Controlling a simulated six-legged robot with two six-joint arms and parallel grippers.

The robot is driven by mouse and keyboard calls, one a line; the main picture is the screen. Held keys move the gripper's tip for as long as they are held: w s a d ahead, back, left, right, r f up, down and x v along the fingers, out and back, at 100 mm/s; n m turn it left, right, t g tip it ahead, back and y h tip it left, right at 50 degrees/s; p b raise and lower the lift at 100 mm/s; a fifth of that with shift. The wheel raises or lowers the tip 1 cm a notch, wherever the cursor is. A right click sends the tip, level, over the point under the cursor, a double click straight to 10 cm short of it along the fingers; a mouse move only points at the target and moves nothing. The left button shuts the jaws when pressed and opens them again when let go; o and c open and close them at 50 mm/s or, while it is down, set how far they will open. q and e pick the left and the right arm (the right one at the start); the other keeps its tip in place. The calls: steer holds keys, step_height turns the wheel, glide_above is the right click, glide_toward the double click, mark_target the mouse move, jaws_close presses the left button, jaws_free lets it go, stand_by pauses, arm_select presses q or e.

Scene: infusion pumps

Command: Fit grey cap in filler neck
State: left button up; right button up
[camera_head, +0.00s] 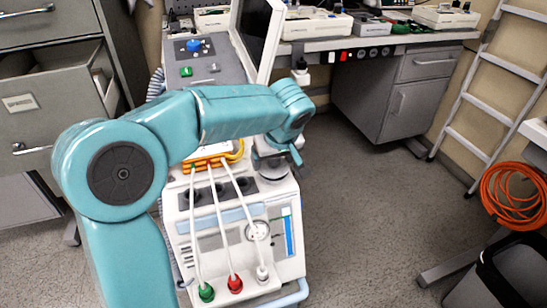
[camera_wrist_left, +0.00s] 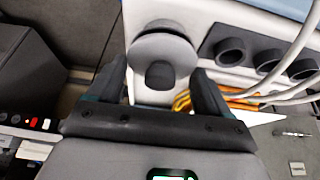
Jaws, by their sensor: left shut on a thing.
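My left gripper (camera_head: 290,155) is at the end of the teal arm, above the right side of the white machine (camera_head: 240,232). In the left wrist view the gripper (camera_wrist_left: 160,95) has its two dark fingers on either side of the grey cap (camera_wrist_left: 160,75), which shows as a dark round knob in front of a wider grey disc (camera_wrist_left: 165,48). The gripper is shut on the cap. A dark grey round part (camera_head: 270,167) shows below the gripper in the head view. The filler neck cannot be told apart from the cap, and whether the cap sits in it is unclear. My right gripper is out of view.
Beside the gripper, several dark round ports (camera_wrist_left: 232,51) line the machine's top. White tubes (camera_head: 221,195) run down its front, and an orange bundle (camera_head: 212,160) lies behind. A filing cabinet (camera_head: 45,85) stands at left. A ladder (camera_head: 478,100) leans at right. The floor (camera_head: 370,210) between is clear.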

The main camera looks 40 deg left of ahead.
arm_select(q)
steer(key=shift+f+b, duration=0.4)
steer(key=shift+f, duration=0.1)
